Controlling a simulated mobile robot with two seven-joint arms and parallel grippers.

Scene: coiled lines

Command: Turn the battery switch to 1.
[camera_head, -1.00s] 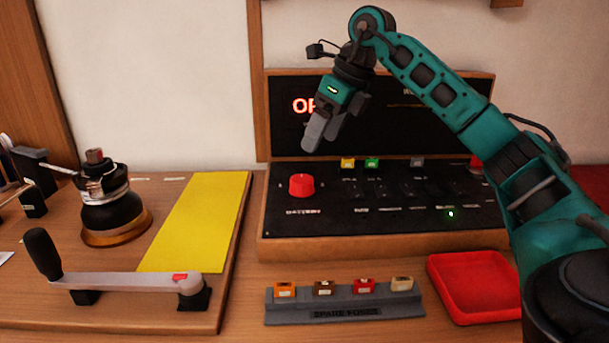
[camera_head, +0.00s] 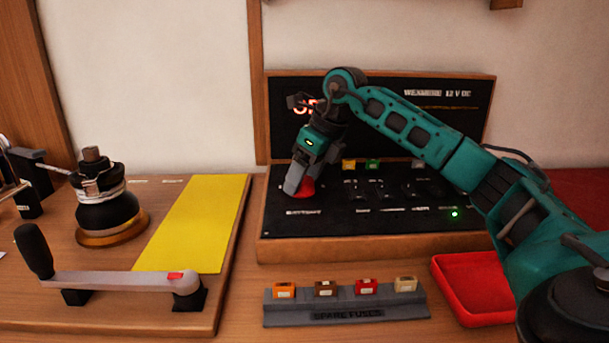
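The battery switch is a red knob (camera_head: 307,189) at the left of the black panel (camera_head: 375,222), above a label that reads like "BATTERY". My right gripper (camera_head: 292,190) is down at the knob, its grey fingers in front of the knob's left part. The fingers hide much of the knob, so its pointing direction does not show. I cannot tell whether the fingers grip it or only stand against it. My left gripper is not in view.
A fuse rack (camera_head: 345,312) with several coloured fuses stands before the panel. A red tray (camera_head: 472,290) lies to its right. On the left board are a winch (camera_head: 108,205), a crank handle (camera_head: 120,280) and a yellow sheet (camera_head: 195,225). A green light (camera_head: 454,213) glows on the panel.

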